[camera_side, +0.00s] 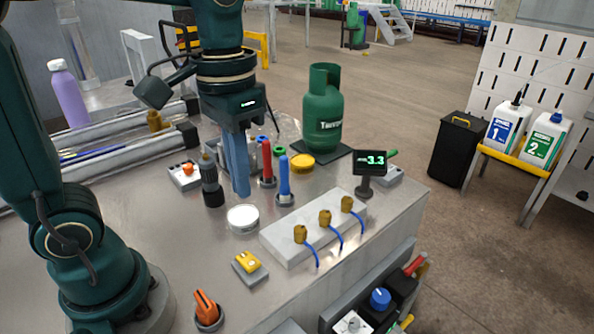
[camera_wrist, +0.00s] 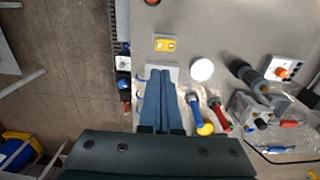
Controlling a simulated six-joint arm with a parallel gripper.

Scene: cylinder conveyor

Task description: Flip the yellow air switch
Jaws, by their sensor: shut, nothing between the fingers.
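The yellow air switch (camera_side: 247,262) sits on a small grey base on the metal table, near the front edge in the side view. It also shows in the wrist view (camera_wrist: 165,45), beyond the fingertips. My gripper (camera_side: 241,192) points down above the table, behind the switch and apart from it. Its long blue fingers (camera_wrist: 161,74) are shut together with nothing between them. The switch is fully visible in both views.
A white block with brass fittings and blue hoses (camera_side: 325,216) stands right of the gripper. A white round lid (camera_side: 243,217) lies between gripper and switch. An orange-handled knob (camera_side: 206,308) is at the front. A dark cylinder (camera_side: 211,185) stands just left of the fingers.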

